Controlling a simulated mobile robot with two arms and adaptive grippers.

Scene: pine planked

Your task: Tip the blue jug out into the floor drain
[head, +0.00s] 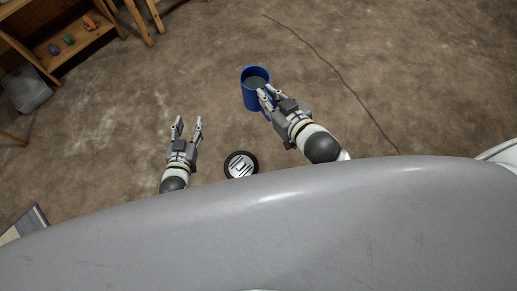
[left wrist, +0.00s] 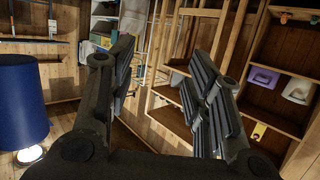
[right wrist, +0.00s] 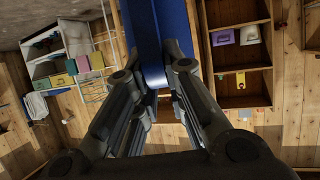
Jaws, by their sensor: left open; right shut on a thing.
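The blue jug (head: 254,92) is upright in the head view, with greyish liquid showing inside its rim. My right gripper (head: 266,97) is shut on the jug at its lower right side. In the right wrist view the blue jug (right wrist: 172,40) rises between the fingers of my right gripper (right wrist: 158,75). The floor drain (head: 241,165), a dark round ring with a pale slotted grate, lies below and left of the jug in the picture, close to my body. My left gripper (head: 188,124) is open and empty, left of the drain. In the left wrist view its fingers (left wrist: 165,75) stand apart.
A wooden shelf (head: 70,45) with small coloured items stands at the upper left, with a grey bin (head: 27,90) beside it. A blue-grey flat thing (head: 24,224) lies at the lower left. The floor around the drain is clear. A crack runs across the floor at right.

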